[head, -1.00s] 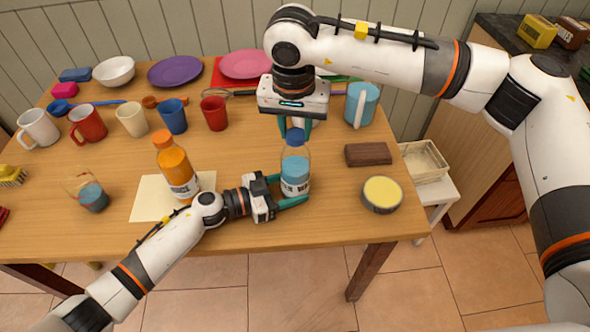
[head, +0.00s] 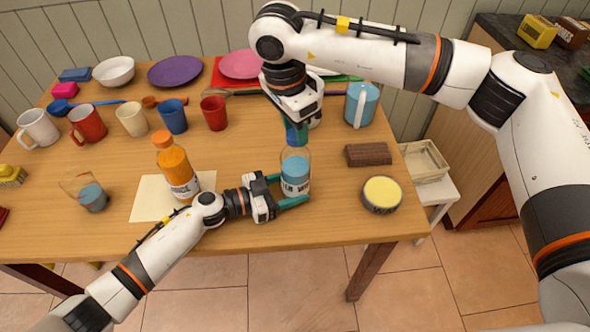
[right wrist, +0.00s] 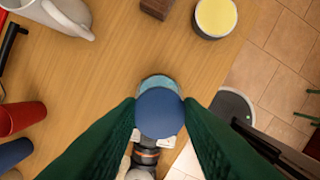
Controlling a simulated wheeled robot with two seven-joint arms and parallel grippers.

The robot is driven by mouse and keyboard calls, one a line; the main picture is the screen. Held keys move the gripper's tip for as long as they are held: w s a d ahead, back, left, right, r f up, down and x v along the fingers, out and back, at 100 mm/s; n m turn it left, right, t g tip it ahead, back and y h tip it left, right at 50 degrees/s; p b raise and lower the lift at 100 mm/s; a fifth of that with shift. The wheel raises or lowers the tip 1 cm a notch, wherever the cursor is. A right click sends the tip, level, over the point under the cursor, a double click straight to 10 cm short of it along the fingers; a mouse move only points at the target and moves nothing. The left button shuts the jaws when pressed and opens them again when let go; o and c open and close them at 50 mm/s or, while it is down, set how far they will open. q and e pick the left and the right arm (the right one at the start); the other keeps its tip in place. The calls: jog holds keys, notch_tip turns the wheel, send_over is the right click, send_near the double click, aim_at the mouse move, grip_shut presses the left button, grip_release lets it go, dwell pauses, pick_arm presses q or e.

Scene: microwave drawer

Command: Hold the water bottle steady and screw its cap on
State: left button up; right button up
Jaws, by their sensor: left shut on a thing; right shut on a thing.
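The water bottle (head: 295,172) is clear with light blue water and a label, and stands upright on the table. My left gripper (head: 291,189) is shut around its lower body from the left. My right gripper (head: 297,134) is directly above, its green fingers pointing down at the bottle's top. In the right wrist view the round dark blue cap (right wrist: 160,113) sits between the right fingers, with the bottle's pale blue edge (right wrist: 158,82) just behind it. The fingers hide the bottle's neck in the head view, so I cannot tell how the cap sits on it.
An orange bottle (head: 175,165) stands left of my left gripper on a pale sheet (head: 150,202). A brown block (head: 368,154), a yellow-topped tin (head: 382,194) and a blue pitcher (head: 361,105) are to the right. Cups and plates fill the back left.

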jog(key=o, duration=1)
jog(key=shift+d, duration=0.15)
jog(key=shift+c, duration=0.2)
